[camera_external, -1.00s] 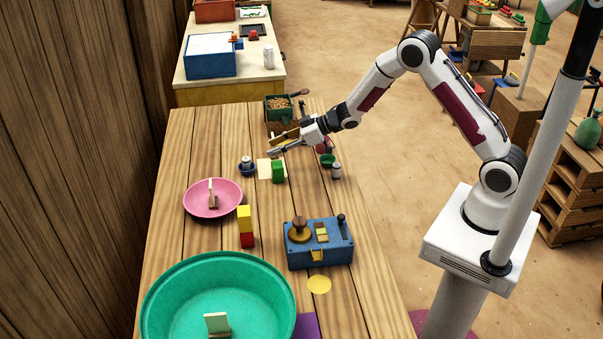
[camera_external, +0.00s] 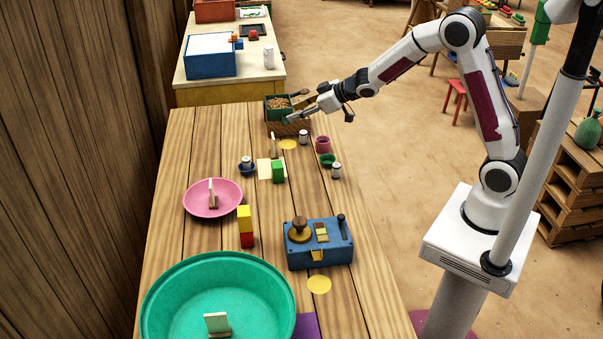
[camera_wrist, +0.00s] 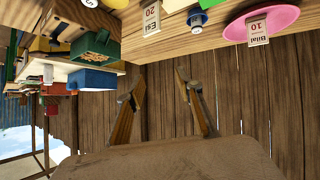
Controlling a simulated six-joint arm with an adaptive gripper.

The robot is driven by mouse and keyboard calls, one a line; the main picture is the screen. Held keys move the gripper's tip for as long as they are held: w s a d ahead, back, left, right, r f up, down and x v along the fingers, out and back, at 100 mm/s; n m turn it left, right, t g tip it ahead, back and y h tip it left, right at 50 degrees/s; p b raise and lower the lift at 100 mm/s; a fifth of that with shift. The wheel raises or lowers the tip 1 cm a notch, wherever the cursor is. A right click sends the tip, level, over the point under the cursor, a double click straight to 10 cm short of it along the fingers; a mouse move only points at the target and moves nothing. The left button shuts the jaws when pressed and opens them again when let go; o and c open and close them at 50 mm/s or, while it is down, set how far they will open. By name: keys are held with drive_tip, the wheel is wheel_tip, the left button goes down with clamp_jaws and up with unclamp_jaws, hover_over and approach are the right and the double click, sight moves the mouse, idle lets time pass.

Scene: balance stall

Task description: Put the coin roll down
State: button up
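Several small grey-and-white cylinders look like coin rolls; I cannot tell which one the task means. One roll (camera_external: 303,137) stands upright on the table beside a yellow disc (camera_external: 288,144). Another roll (camera_external: 336,171) stands near the green cup, and a third (camera_external: 246,162) is in a blue dish (camera_external: 245,170). My gripper (camera_external: 292,108) is above the far end of the table, beyond the first roll and clear of it. In the wrist view my gripper (camera_wrist: 155,92) has its fingers apart with nothing between them.
A green box of brown pieces (camera_external: 278,104) is close to my gripper. Name cards (camera_external: 273,146), a pink plate (camera_external: 228,196), a green block (camera_external: 278,171), a pink cup (camera_external: 323,144) and a green cup (camera_external: 327,160) stand nearby. A wooden wall (camera_external: 70,170) is at left.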

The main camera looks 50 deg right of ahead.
drive_tip(key=s+d+r+m+g+h, duration=0.15)
drive_tip(key=s+d+r, duration=0.3)
drive_tip(key=s, duration=0.45)
drive_tip(key=s+d+r+m+h, duration=0.25)
drive_tip(key=s+r, duration=0.35)
drive_tip(key=s, duration=0.4)
drive_tip(key=s+a+f+g+y, duration=0.1)
drive_tip(key=s+g, duration=0.3)
drive_tip(key=s, duration=2.1)
drive_tip(key=shift+a+f+m, duration=0.35)
drive_tip(key=shift+a+m, duration=0.05)
drive_tip(key=shift+a, duration=0.1)
